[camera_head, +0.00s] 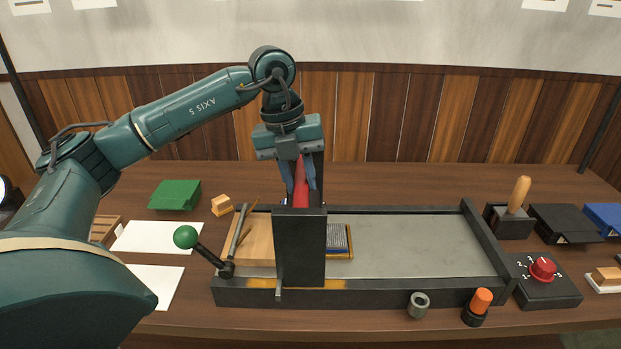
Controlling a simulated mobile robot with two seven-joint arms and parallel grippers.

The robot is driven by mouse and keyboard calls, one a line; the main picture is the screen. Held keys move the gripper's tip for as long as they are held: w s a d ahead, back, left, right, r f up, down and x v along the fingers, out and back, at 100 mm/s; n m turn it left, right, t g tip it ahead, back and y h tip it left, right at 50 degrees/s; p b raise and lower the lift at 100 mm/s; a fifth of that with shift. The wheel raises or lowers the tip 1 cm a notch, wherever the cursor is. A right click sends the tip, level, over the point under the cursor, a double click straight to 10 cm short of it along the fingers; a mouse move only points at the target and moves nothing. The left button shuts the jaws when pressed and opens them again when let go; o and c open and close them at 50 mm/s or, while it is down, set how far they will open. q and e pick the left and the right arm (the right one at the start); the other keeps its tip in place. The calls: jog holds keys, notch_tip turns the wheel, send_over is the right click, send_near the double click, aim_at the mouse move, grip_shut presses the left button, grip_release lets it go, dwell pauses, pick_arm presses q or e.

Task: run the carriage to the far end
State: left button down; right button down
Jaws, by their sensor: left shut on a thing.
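The type caster's long dark bed (420,255) lies across the table, with a grey plate inside a black frame. The black carriage (300,248) stands upright toward the bed's left part. A red handle (301,185) rises behind the carriage's top. My left gripper (301,182) comes down from above, shut on the red handle, its blue fingers on either side of it. The carriage hides the handle's lower end. A small framed type block (339,240) lies just right of the carriage. My right gripper is not in view.
A lever with a green ball (186,237) leans at the bed's left end. The bed right of the type block is clear.

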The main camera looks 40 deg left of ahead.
pick_arm(q)
jog(key=shift+a, duration=0.2)
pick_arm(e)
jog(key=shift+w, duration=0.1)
pick_arm(q)
jog(key=c, duration=1.2)
grip_release()
jog(key=shift+s+a, duration=0.1)
jog(key=shift+s, duration=0.05)
jog(key=shift+o, duration=0.2)
jog(key=shift+r, duration=0.55)
notch_tip(320, 180, up, 12)
jog(key=s+a+p, duration=0.1)
jog(key=a, duration=0.1)
jog(key=shift+s, duration=0.2)
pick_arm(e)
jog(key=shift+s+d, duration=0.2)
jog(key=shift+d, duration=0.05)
pick_arm(q)
jog(key=shift+f, duration=0.15)
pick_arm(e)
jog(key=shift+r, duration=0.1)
